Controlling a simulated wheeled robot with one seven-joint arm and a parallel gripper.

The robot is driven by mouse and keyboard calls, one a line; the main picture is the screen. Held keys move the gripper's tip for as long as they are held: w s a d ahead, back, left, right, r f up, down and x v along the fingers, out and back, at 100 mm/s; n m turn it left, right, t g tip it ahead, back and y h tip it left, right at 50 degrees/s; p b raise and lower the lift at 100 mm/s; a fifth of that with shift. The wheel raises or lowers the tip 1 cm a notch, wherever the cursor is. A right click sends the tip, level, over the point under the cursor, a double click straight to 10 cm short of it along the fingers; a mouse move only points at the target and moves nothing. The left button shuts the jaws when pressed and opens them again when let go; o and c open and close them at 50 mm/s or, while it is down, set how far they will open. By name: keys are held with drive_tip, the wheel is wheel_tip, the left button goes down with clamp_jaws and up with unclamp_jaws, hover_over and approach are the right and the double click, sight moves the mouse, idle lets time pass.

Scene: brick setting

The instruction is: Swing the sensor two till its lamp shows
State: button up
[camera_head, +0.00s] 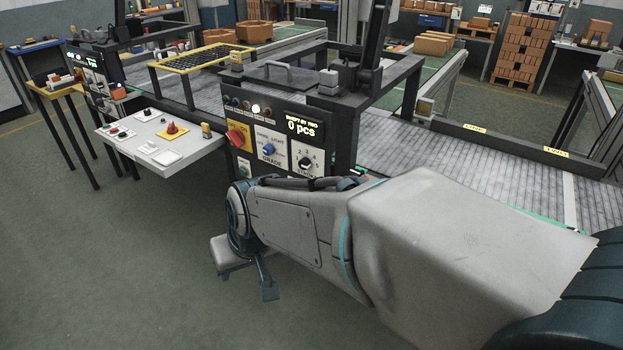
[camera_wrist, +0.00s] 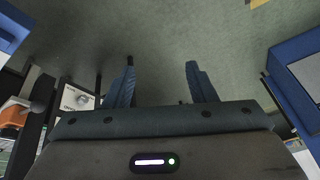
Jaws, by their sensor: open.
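I cannot tell for sure which part is sensor two. Another small yellow-topped box (camera_head: 237,60) sits on the frame's left corner. No lit lamp can be made out on either. Two yellow labels sit on the far rail; the right label (camera_head: 558,151) is too small to read surely. My gripper (camera_wrist: 160,68) is open and empty over the floor in the wrist view. In the head view it hangs below the control panel, partly hidden by my arm.
The control panel (camera_head: 268,151) has a red switch, knobs, a lit white lamp and a display reading 0 pcs. A grey side table (camera_head: 190,157) with a red button stands left. The conveyor (camera_head: 450,165) runs behind my arm. Floor at lower left is clear.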

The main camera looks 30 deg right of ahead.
drive_tip(key=w+d+f+m+t+h+b, duration=0.1)
drive_tip(key=w+d+f+m+t+h, duration=0.15)
drive_tip(key=w+f, duration=0.4)
drive_tip(key=w+d+f+m+t+h+b, duration=0.15)
drive_tip(key=w+d+f+m, duration=0.25)
drive_tip(key=w, duration=0.5)
drive_tip(key=s+d+m+g+h+b, duration=0.15)
drive_tip(key=s+d+m+h, duration=0.35)
drive_tip(key=d+h, duration=0.9)
drive_tip(key=shift+n, duration=0.45)
drive_tip(key=x, duration=1.3)
drive_tip(key=shift+s+f+p, duration=0.15)
drive_tip(key=shift+f+p, duration=0.05)
drive_tip(key=shift+p, duration=0.15)
